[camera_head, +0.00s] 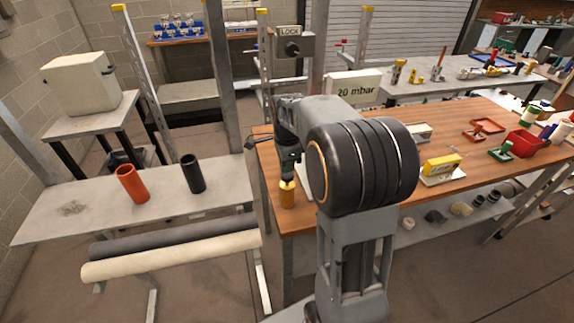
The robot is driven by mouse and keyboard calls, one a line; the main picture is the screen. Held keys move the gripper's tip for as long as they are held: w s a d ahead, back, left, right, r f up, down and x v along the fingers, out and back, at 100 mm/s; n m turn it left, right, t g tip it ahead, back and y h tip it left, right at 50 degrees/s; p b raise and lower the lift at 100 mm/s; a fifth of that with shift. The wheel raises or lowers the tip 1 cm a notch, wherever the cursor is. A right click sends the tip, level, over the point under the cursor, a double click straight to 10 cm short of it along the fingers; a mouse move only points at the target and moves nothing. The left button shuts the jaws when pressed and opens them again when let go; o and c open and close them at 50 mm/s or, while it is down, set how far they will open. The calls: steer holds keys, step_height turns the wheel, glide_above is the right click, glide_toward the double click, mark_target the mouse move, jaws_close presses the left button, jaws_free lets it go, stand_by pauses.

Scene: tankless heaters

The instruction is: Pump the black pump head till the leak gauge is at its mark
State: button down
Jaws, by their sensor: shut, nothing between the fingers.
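My gripper (288,176) points down at the left end of the wooden bench, right above an amber-yellow cylinder (287,198). Its fingers are shut with nothing between them. I cannot tell whether the tips touch the top of the cylinder. No black pump head can be made out clearly; it may be hidden by my gripper or arm. A white sign reading "20 mbar" (352,88) stands behind my arm. I cannot make out a leak gauge or its needle.
The wooden bench (425,192) carries a yellow box (441,166), a red bin (524,143) and small parts at right. A grey table at left holds an orange tube (132,184) and a black tube (192,174). A LOCK box (291,45) stands behind.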

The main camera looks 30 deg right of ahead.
step_height(320, 180, up, 10)
steer(key=shift+b, duration=0.35)
steer(key=shift+w+r, duration=0.1)
stand_by(1.6)
